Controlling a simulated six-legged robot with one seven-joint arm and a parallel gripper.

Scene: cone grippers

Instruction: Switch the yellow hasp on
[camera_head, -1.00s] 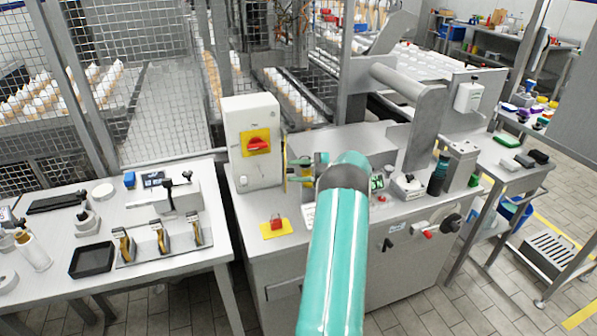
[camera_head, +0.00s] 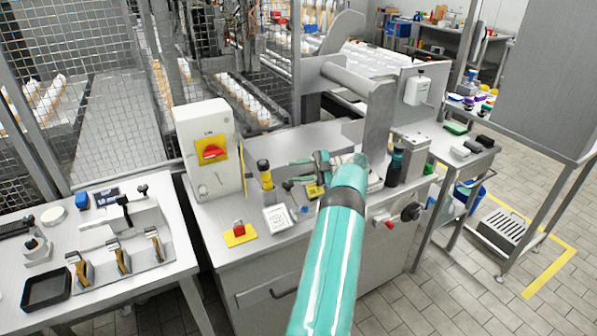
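A grey switch box (camera_head: 207,150) stands on the steel bench. Its front has a red rotary handle on a yellow plate (camera_head: 211,151). A thin yellow strip (camera_head: 243,165) shows along the box's right side. A small red piece on a flat yellow plate (camera_head: 240,235) lies on the bench front. I cannot tell for certain which of these is the yellow hasp. My gripper (camera_head: 302,172), at the end of my teal arm, is right of the box, over the bench and apart from it. My wrist partly hides the fingers, so their opening is unclear.
A yellow-and-black cylinder (camera_head: 265,174) stands between the box and my gripper. A white card (camera_head: 277,219) lies in front. A dark bottle (camera_head: 395,165) stands right of my arm. The left table (camera_head: 150,272) holds a black tray (camera_head: 46,288) and several brass-coloured clamps.

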